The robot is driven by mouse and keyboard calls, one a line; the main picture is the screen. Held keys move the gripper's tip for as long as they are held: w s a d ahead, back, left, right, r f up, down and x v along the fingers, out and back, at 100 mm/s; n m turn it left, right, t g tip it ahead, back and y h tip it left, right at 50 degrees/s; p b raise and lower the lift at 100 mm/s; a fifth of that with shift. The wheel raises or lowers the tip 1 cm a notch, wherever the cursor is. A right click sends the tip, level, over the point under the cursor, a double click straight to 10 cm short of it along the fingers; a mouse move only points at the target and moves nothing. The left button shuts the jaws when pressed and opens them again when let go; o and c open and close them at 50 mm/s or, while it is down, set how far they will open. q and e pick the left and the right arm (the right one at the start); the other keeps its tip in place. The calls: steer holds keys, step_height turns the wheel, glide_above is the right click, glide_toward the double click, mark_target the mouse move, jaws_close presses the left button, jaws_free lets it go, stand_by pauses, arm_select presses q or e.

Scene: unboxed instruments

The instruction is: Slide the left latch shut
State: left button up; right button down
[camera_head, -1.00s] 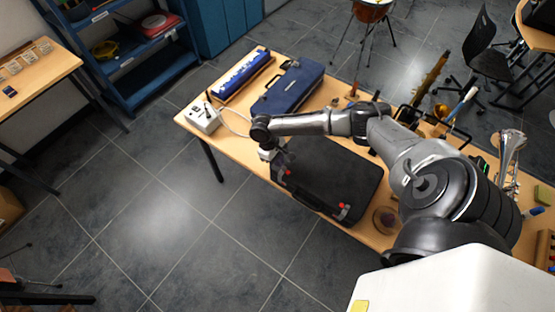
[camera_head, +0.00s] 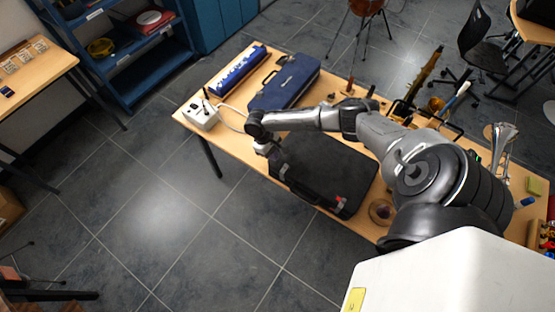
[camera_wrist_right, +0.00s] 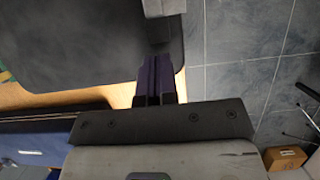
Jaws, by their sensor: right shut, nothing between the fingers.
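The black case (camera_head: 335,165) lies closed on the wooden table, with its front edge toward the floor side. Its right latch (camera_head: 340,199) shows as a small reddish spot on the front edge. The left latch cannot be made out clearly; my right gripper is close to that corner. My right gripper (camera_head: 265,150) is at the case's left front corner. In the right wrist view its dark fingers (camera_wrist_right: 155,80) are together and empty, beside the dark case (camera_wrist_right: 80,45). Whether they touch the case cannot be told. My left gripper is not in view.
A blue case (camera_head: 285,82) and a long blue box (camera_head: 237,68) lie behind on the table (camera_head: 230,140). A white box with a cable (camera_head: 201,114) stands left of the gripper. A round object (camera_head: 381,211) is right of the case. The floor in front is clear.

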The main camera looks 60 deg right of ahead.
steer(key=v, duration=1)
steer(key=shift+w+n, duration=0.2)
steer(key=shift+n, duration=0.1)
